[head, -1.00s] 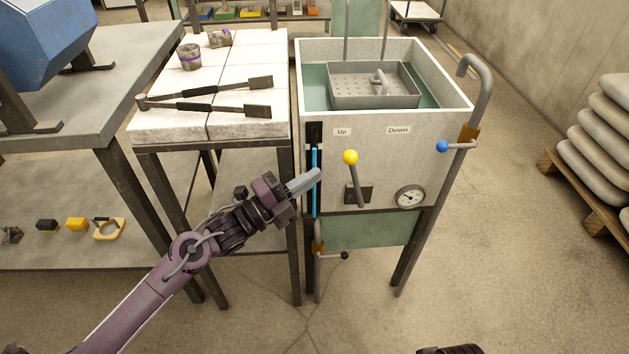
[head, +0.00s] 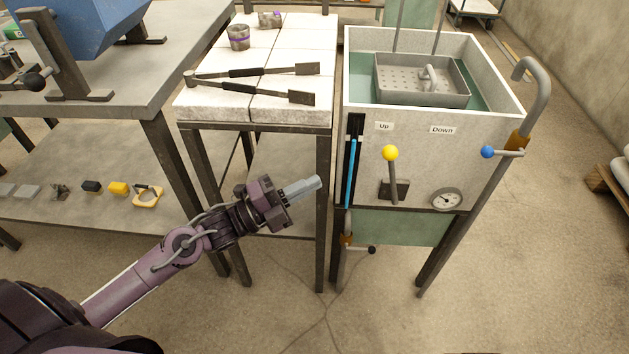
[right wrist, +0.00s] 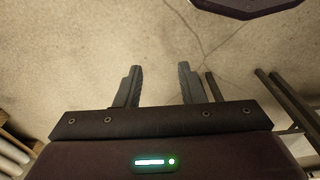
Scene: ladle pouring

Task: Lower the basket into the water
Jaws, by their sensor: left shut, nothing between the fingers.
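The grey perforated basket (head: 405,83) with a handle hangs from two rods in the open water tank (head: 365,115), at the top right of the head view. Green water shows around it. A lever with a yellow knob (head: 391,153) stands on the tank's front, below and between the "Up" label (head: 384,126) and the "Down" label (head: 442,130). My left gripper (head: 312,184) is shut and empty, left of the lever and apart from it. My right gripper (right wrist: 160,88) shows in the right wrist view, its fingers apart with only floor between them.
A blue-knobbed valve (head: 488,152) and a gauge (head: 447,200) are on the tank's right front. Left of the tank, a white-topped table (head: 225,105) bears tongs (head: 250,86) and two small cups. The floor before the tank is clear.

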